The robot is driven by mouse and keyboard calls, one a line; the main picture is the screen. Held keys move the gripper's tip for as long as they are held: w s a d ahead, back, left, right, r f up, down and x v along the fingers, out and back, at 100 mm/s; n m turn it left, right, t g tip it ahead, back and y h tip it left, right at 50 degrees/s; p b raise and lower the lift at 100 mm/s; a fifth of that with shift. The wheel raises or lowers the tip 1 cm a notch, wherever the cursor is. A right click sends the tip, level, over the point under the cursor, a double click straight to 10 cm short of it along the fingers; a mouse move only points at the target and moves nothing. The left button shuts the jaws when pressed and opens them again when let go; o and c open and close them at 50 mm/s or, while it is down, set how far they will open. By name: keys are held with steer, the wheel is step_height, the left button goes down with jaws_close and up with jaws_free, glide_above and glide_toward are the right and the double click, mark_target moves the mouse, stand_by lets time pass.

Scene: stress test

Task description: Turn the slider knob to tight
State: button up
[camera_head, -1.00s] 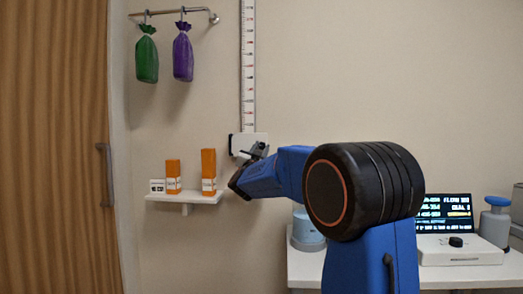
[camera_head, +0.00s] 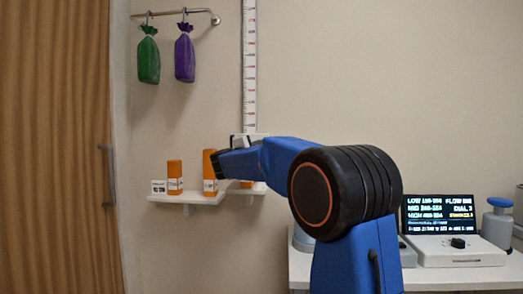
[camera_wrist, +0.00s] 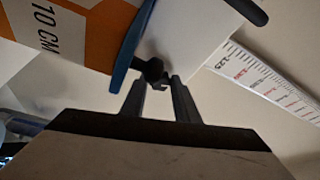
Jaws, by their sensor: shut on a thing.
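The slider is a white block on the tall ruler (camera_head: 249,70) on the wall. In the wrist view, the slider's white face (camera_wrist: 192,35) is close and tilted, with a small black knob (camera_wrist: 152,68) on it. My gripper (camera_wrist: 158,84) has its two dark fingers shut on this knob. In the head view, the slider (camera_head: 259,136) shows only in part behind my blue arm, and the knob and fingertips cannot be made out. No mark for tight is readable.
A white wall shelf (camera_head: 205,199) just below holds orange boxes, one (camera_head: 209,172) close beside my wrist and another (camera_head: 175,177) further left. A white sign (camera_head: 158,187) stands there too. A desk with a screen (camera_head: 438,214) is at right.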

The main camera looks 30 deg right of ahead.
steer(key=m+g, duration=0.1)
steer(key=m, duration=0.2)
steer(key=shift+r+y, duration=0.1)
steer(key=shift+y, duration=0.3)
steer(key=shift+o, duration=0.2)
steer(key=shift+m, duration=0.5)
steer(key=shift+c, duration=0.2)
steer(key=o, duration=1.1)
steer(key=shift+c, duration=0.2)
steer(key=v, duration=1.7)
steer(key=shift+a+r, duration=0.15)
steer(key=shift+a, duration=0.05)
